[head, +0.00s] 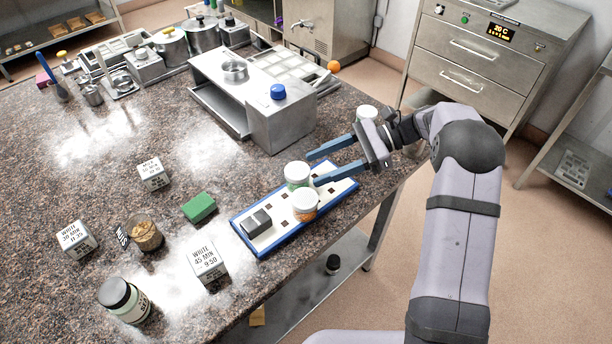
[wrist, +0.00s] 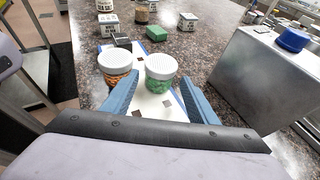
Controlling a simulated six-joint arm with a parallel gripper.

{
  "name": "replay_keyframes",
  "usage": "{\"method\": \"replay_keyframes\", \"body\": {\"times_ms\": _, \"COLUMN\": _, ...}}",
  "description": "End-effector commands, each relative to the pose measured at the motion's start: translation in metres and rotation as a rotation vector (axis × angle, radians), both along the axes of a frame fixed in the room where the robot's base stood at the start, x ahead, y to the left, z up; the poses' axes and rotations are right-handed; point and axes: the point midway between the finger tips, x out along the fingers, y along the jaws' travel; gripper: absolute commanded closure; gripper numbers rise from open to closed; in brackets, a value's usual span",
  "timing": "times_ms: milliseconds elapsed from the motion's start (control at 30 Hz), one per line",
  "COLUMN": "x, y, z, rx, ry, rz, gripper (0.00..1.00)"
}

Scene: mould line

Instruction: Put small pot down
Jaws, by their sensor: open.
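Two small pots with white perforated lids stand upright on a white board with a blue rim (head: 268,247). One small pot has green contents (head: 297,176); it also shows in the wrist view (wrist: 161,78). The other has orange contents (head: 305,207) and is left of the green one in the wrist view (wrist: 117,75). My gripper (head: 312,169) is open, its blue fingers pointing at the green pot from the right. In the wrist view the green pot is at the fingertips, between them; whether they touch it I cannot tell.
A dark grey block (head: 256,223) sits on the board's near end. A green block (head: 199,207), labelled white cubes (head: 207,260) and jars (head: 124,298) stand to the left. A metal box with a blue knob (head: 281,122) stands behind. Speckled counter between is free.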

Motion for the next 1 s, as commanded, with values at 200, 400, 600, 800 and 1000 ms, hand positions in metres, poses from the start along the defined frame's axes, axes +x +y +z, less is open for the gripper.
{"method": "replay_keyframes", "body": {"times_ms": 200, "x": 0.008, "y": -0.033, "z": 0.011, "rx": -0.001, "ry": -0.002, "rz": -0.002, "gripper": 0.47}}
{"method": "replay_keyframes", "body": {"times_ms": 400, "x": 0.012, "y": -0.049, "z": 0.02, "rx": -0.001, "ry": 0.0, "rz": 0.0, "gripper": 0.47}}
{"method": "replay_keyframes", "body": {"times_ms": 600, "x": 0.012, "y": -0.053, "z": 0.023, "rx": 0.0, "ry": 0.001, "rz": 0.001, "gripper": 0.47}}
{"method": "replay_keyframes", "body": {"times_ms": 800, "x": 0.012, "y": -0.053, "z": 0.023, "rx": 0.0, "ry": 0.001, "rz": 0.001, "gripper": 0.47}}
{"method": "replay_keyframes", "body": {"times_ms": 1000, "x": 0.013, "y": -0.052, "z": 0.023, "rx": 0.0, "ry": 0.002, "rz": -0.005, "gripper": 0.47}}
